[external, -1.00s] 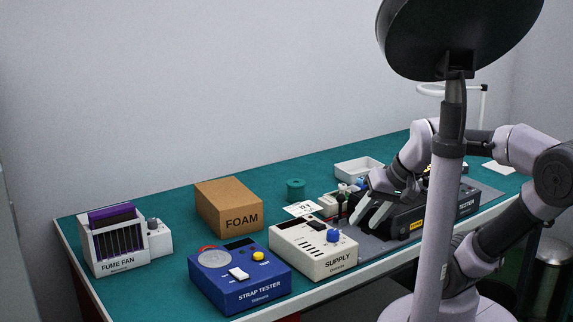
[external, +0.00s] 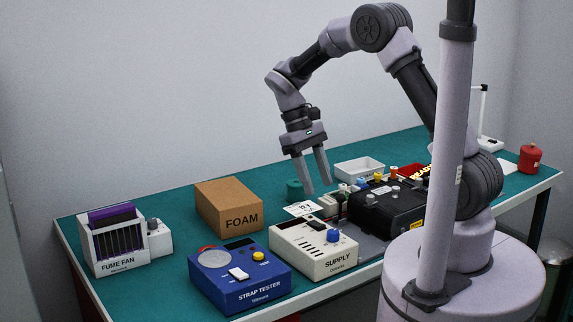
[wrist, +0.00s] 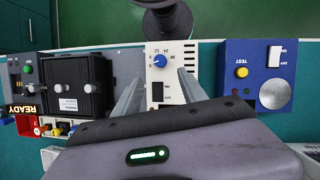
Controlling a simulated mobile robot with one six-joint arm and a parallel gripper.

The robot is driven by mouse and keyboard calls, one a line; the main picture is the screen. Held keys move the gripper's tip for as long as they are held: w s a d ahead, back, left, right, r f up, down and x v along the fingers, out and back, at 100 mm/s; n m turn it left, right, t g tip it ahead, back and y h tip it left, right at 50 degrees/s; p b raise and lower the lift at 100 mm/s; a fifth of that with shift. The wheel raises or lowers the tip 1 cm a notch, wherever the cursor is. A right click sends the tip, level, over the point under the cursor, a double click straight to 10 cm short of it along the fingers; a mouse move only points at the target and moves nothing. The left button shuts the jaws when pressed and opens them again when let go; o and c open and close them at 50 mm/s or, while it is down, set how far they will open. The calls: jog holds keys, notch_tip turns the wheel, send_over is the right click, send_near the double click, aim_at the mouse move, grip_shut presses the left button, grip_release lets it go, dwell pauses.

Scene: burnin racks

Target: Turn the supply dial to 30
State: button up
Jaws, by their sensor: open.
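The supply box (external: 312,262) is a white unit with a blue dial (external: 333,236) on its top, near the table's front edge. In the wrist view the supply box (wrist: 157,94) lies between my fingers, and its dial (wrist: 159,61) shows small printed marks around it. I cannot read the dial's setting. My gripper (external: 318,188) is open and empty, pointing down above the back of the supply box, apart from it. In the wrist view my gripper (wrist: 159,76) has one finger on each side of the supply box in the picture.
The blue strap tester (external: 240,282) stands just left of the supply box. A black tester (external: 388,212) stands to its right. The fume fan (external: 115,248) is at far left.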

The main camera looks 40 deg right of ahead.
aim_at(333, 231)
jog(key=b+x, duration=0.3)
jog(key=x, duration=0.9)
jog(key=shift+f+b, duration=0.15)
jog(key=shift+b, duration=0.25)
grip_shut()
